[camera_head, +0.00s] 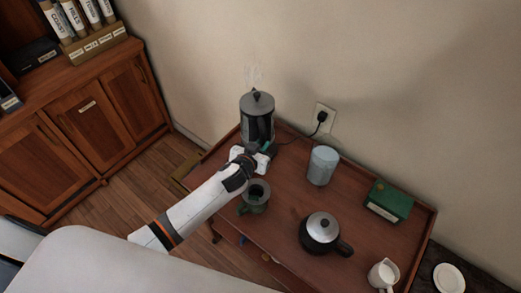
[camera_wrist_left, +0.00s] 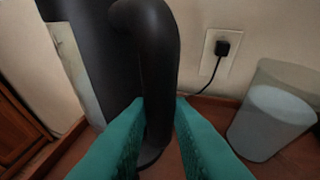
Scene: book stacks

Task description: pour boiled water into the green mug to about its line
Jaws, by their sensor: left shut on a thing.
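The dark grey kettle (camera_head: 257,115) stands upright at the back left of the wooden tea table, with faint steam above its lid. My left gripper (camera_head: 266,151) is at its near side, shut on the kettle's handle. In the left wrist view the teal fingers (camera_wrist_left: 160,140) stand either side of the black handle (camera_wrist_left: 155,50), with the kettle body (camera_wrist_left: 88,50) behind it. The green mug (camera_head: 255,196) stands upright just in front of the kettle, close beside my left forearm. Its inside looks dark; its line and any water level cannot be made out. My right gripper is out of view.
A translucent canister (camera_head: 322,165) stands right of the kettle, below the wall outlet (camera_head: 322,118) with a plugged cord. A dark teapot (camera_head: 321,233), a green box (camera_head: 388,201) and a white jug (camera_head: 382,275) occupy the table's right side. The table has raised edges (camera_head: 428,235).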

